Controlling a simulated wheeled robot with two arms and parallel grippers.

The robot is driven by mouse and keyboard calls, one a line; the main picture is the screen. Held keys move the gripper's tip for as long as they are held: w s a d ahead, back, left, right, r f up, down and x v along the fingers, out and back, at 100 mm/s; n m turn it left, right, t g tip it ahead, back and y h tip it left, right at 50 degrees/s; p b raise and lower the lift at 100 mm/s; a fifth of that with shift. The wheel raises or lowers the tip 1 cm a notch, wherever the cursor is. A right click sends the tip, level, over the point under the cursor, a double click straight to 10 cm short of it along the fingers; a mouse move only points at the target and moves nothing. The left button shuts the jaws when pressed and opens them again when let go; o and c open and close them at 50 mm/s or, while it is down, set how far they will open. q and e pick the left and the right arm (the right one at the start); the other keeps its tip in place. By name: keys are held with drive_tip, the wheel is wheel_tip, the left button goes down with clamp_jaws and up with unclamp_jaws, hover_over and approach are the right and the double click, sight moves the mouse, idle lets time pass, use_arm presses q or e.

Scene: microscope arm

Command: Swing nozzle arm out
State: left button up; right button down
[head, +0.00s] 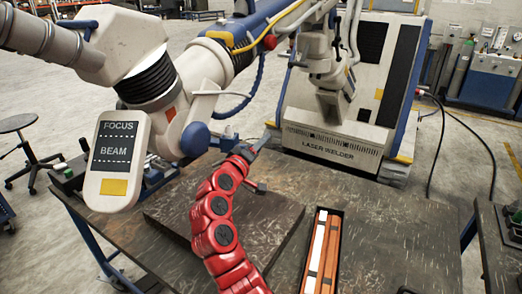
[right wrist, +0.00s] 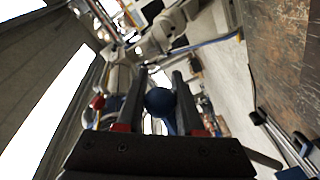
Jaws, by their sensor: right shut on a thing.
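The nozzle arm (head: 205,65) is a large cream arm with black bellows and blue joints, reaching across the upper left of the head view. A box marked FOCUS and BEAM (head: 118,160) hangs at its near end. A blue knob (right wrist: 160,101) sits between the fingers of my right gripper (right wrist: 158,108) in the right wrist view. In the head view my right gripper (head: 230,143), on the red arm, is beside the blue joint under the nozzle arm, shut on the knob. The fingers partly hide the contact there. My left gripper is out of the head view.
The dark worktable (head: 365,235) holds a flat dark plate (head: 185,225) and a narrow tray with orange and white bars (head: 322,250). The laser welder cabinet (head: 345,140) stands behind. A stool (head: 20,125) is at left. The table's right side is mostly bare.

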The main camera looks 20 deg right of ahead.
drive_tip(key=shift+s+a+m+g+h+b, duration=0.3)
drive_tip(key=shift+s+a+g+b, duration=0.1)
drive_tip(key=shift+s+b, duration=0.15)
drive_tip(key=shift+d+r, duration=0.1)
drive_tip(key=c, duration=0.9)
unclamp_jaws()
drive_tip(key=o, duration=0.4)
drive_tip(key=b+v, duration=0.2)
drive_tip(key=v, duration=1.5)
drive_tip(key=shift+s+a, duration=0.1)
drive_tip(key=shift+a, duration=0.1)
